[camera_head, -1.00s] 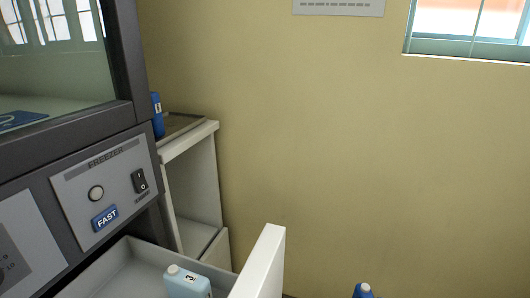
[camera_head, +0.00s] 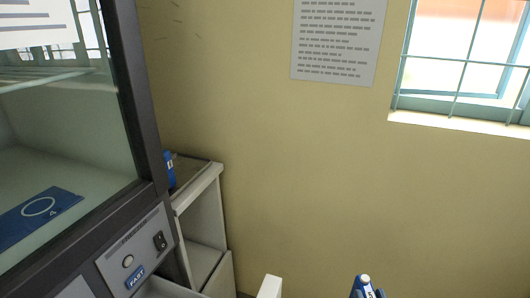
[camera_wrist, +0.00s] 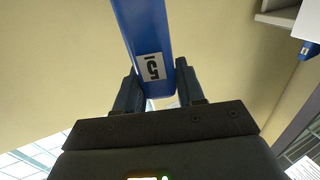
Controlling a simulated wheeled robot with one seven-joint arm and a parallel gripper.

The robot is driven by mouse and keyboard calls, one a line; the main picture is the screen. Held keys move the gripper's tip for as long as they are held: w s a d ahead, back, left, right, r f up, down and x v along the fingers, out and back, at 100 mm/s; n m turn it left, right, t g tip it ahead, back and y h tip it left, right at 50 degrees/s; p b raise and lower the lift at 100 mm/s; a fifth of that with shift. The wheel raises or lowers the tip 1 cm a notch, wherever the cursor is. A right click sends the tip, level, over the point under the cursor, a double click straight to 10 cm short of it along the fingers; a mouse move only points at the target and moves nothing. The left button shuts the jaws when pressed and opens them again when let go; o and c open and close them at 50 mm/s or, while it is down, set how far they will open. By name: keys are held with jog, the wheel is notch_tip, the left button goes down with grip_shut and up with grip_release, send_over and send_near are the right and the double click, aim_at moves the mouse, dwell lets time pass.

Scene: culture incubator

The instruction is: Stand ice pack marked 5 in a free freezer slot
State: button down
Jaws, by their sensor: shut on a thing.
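My gripper (camera_wrist: 160,92) is shut on a blue ice pack (camera_wrist: 146,30), with a dark finger on each side of it. Its white label reads 5 in the wrist view. In the head view the top of this ice pack (camera_head: 366,287), with a pale cap, shows at the bottom edge, right of the drawer. The freezer drawer is pulled out; only the top of its white front (camera_head: 270,287) and a sliver of its inside (camera_head: 172,289) show. Its slots are hidden below the picture.
The freezer panel (camera_head: 138,250) has a switch and a blue FAST label. Above it is a glass-fronted cabinet (camera_head: 130,100). Another blue pack (camera_head: 169,172) stands on a white shelf unit (camera_head: 205,215) against the wall. Open room lies right of the drawer.

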notch_tip(320, 180, up, 2)
jog(key=shift+p, duration=0.5)
notch_tip(320, 180, down, 11)
jog(key=s, duration=0.2)
jog(key=shift+s+r, duration=0.15)
jog(key=shift+r, duration=0.15)
